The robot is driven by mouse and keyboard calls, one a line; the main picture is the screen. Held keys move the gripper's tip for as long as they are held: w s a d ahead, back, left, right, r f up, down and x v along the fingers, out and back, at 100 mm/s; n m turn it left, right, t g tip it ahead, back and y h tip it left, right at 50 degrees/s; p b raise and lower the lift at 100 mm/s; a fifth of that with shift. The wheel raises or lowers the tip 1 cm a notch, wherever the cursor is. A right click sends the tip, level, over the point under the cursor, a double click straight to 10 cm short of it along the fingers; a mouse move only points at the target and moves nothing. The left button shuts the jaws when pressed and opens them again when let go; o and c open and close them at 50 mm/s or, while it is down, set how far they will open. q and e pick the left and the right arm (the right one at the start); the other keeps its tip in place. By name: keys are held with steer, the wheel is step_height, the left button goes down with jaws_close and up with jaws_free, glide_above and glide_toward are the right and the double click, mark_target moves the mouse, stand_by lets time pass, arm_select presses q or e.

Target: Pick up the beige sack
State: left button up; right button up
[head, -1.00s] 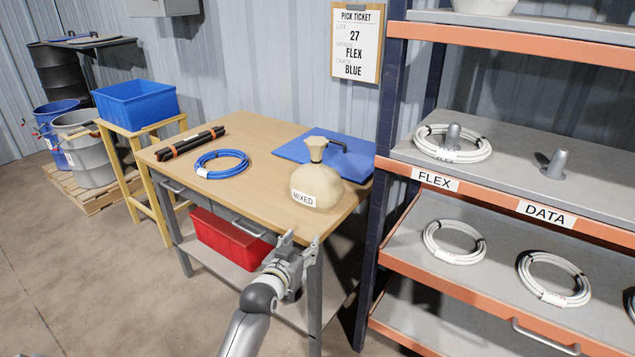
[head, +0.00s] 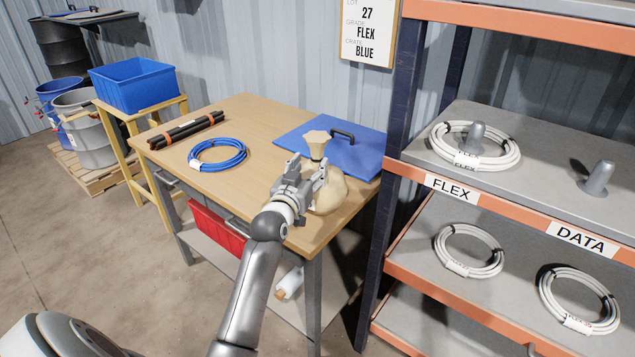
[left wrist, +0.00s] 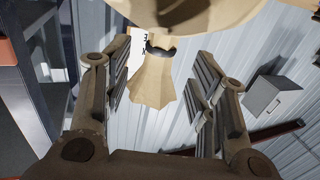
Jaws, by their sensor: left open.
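The beige sack (head: 330,192) stands on the wooden workbench (head: 245,115), near its right front corner, with its tied neck and flared top pointing up. My left gripper (head: 306,170) is open in front of the sack and hides part of its body and its label. In the left wrist view the sack's flared top (left wrist: 153,82) shows between the two open fingers (left wrist: 160,85), with a dark tie at the neck. I cannot tell whether a finger touches the sack. My right gripper is not in view.
A blue lid-like panel with a handle (head: 350,150) lies just behind the sack. A blue cable coil (head: 217,155) and black tubes (head: 187,130) lie to the left. A rack upright (head: 398,120) stands close on the right. A red bin (head: 215,230) is below the benchtop.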

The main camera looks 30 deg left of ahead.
mark_target(315, 160)
arm_select(q)
steer(key=shift+w+a, duration=0.1)
steer(key=shift+w, duration=0.25)
steer(key=shift+w+f, duration=0.1)
steer(key=shift+w, duration=0.15)
steer(key=x, duration=0.4)
steer(key=shift+w, duration=0.15)
steer(key=shift+w+a, duration=0.2)
steer(key=shift+w, duration=0.2)
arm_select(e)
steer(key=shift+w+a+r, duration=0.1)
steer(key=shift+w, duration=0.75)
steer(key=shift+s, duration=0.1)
arm_select(q)
steer(key=c, duration=0.4)
jaws_close()
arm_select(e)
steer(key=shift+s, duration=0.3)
